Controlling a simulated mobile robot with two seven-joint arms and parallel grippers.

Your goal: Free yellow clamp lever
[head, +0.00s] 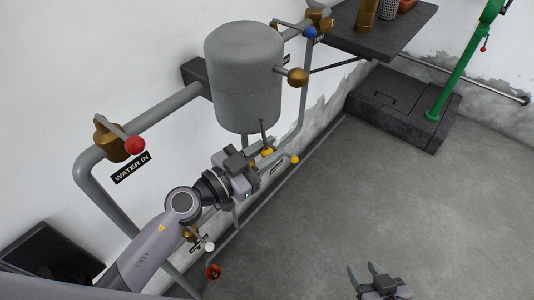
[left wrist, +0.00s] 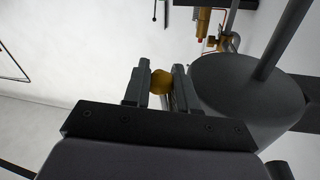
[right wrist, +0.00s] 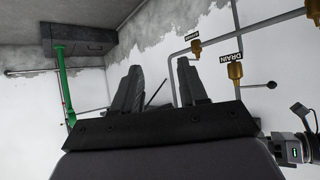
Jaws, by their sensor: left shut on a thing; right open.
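My left gripper (head: 262,158) is below the grey tank. In the left wrist view its jaws (left wrist: 160,84) are shut on a yellow, rounded knob (left wrist: 160,81), which I take for the clamp lever's end. A bit of yellow (head: 267,152) shows at the fingertips in the head view; the lever's shaft is hidden by the gripper. A second yellow ball (head: 294,160) sits just right of the fingertips, apart from them. My right gripper (head: 377,272) is open and empty over the floor at the bottom. Its fingers (right wrist: 157,88) also show apart in the right wrist view.
The grey tank (head: 243,75) hangs on wall pipes. A red-knobbed valve (head: 134,145) is at left, a blue-knobbed one (head: 310,32) at top. A dark shelf (head: 385,30) and a green post (head: 465,65) stand at right. The floor (head: 400,190) is clear in the middle.

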